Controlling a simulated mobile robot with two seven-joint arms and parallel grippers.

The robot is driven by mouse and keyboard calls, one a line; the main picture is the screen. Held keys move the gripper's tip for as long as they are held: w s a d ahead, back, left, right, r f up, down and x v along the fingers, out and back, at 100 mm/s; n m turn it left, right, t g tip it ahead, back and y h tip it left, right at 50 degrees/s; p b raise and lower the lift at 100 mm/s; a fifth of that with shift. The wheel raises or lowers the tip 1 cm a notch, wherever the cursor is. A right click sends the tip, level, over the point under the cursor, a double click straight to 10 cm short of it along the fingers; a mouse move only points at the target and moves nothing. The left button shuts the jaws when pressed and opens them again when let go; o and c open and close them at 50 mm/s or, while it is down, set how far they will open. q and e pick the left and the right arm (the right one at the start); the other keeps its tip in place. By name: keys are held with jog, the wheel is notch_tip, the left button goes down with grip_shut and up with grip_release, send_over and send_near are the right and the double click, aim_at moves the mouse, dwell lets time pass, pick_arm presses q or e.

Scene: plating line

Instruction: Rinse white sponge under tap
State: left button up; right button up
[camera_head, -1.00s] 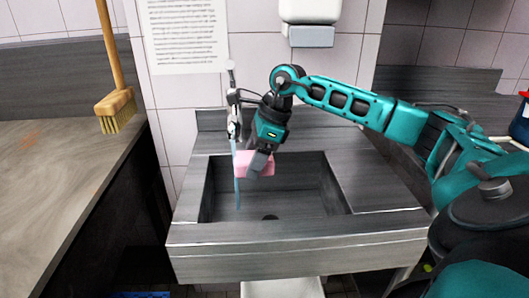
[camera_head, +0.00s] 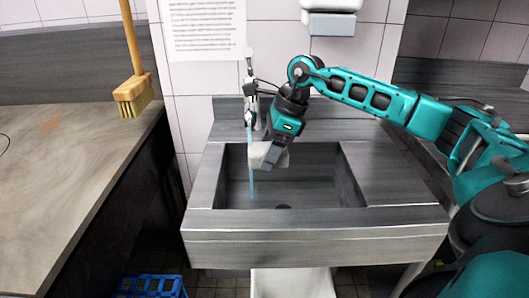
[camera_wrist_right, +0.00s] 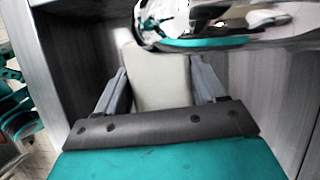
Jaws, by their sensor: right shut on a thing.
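The sponge (camera_head: 258,154) is off-white and held above the basin of the metal sink (camera_head: 320,226). My right gripper (camera_head: 270,160) is shut on it. In the right wrist view the sponge (camera_wrist_right: 162,80) sits between the two grey fingers. The tap (camera_head: 250,95) stands at the back left of the sink, and a thin blue stream of water (camera_head: 251,180) falls from it at the sponge's left side. In the wrist view a bright curved metallic thing lies across the top and covers part of the view. My left gripper is not in view.
A counter (camera_head: 70,180) runs along the left, with a wooden brush (camera_head: 134,95) at its back edge. A dispenser (camera_head: 332,18) hangs on the tiled wall above. A blue crate (camera_head: 152,287) and a white bin (camera_head: 292,284) are on the floor.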

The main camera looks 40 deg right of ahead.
aim_at(285, 164)
jog(key=shift+s+a+f+b, duration=0.15)
jog(key=shift+s+b, duration=0.25)
jog(key=shift+s, duration=0.5)
jog(key=shift+s+a+r+b, duration=0.1)
jog(key=shift+s+b, duration=0.25)
jog(key=shift+s, duration=0.5)
jog(key=shift+s+a+b, duration=0.15)
jog(key=shift+s+b, duration=0.35)
jog(key=shift+s, duration=0.25)
jog(key=shift+s+a+b, duration=0.1)
jog(key=shift+s+b, duration=0.35)
jog(key=shift+s, duration=0.35)
jog(key=s+r+b, duration=0.1)
jog(key=s+r, duration=0.3)
jog(key=s, duration=0.1)
jog(key=shift+a, duration=0.45)
